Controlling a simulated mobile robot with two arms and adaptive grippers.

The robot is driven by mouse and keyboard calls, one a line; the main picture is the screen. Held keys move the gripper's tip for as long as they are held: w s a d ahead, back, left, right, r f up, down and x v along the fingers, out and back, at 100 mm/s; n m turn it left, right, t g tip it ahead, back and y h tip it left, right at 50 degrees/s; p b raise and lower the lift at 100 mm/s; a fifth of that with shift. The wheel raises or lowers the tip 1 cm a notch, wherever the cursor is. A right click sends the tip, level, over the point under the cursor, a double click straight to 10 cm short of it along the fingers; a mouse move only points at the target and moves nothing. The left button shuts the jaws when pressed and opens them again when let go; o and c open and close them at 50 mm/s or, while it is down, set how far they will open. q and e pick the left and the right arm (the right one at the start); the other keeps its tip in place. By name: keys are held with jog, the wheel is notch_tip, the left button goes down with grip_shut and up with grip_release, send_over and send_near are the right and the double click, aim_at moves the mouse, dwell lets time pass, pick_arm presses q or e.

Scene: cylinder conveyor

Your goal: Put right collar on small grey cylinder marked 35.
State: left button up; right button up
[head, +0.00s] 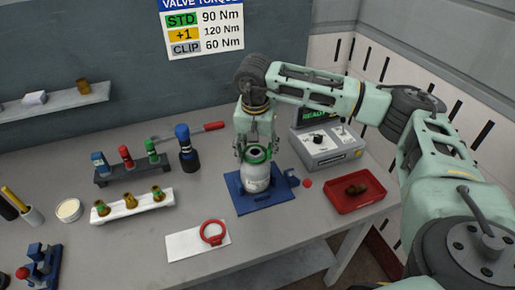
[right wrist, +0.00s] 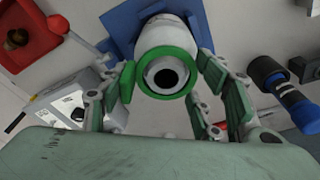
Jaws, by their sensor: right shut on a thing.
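A small grey-white cylinder (head: 257,179) stands upright on a blue base plate on the bench. It also shows from above in the right wrist view (right wrist: 163,32); I cannot read its marking. A green collar (head: 257,154) is around its top, and this ring (right wrist: 140,88) encircles a pale neck with a dark hole. I cannot tell whether it is fully seated. My right gripper (head: 257,157) comes down from above and is shut on the green collar, one finger on each side. A red collar (head: 204,239) lies on a white sheet in front. My left gripper is out of view.
The blue base plate (head: 240,203) surrounds the cylinder's foot. A red tray (head: 343,207) with a brown part and a grey device (head: 325,152) stand to the right. A dark-blue bottle (head: 188,158) and racks of small parts are left.

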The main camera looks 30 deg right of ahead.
jog(key=shift+f+b, duration=0.5)
jog(key=shift+f, duration=0.2)
jog(key=o, duration=1.1)
jog(key=shift+r, duration=0.15)
notch_tip(320, 180, up, 6)
jog(key=p, duration=0.3)
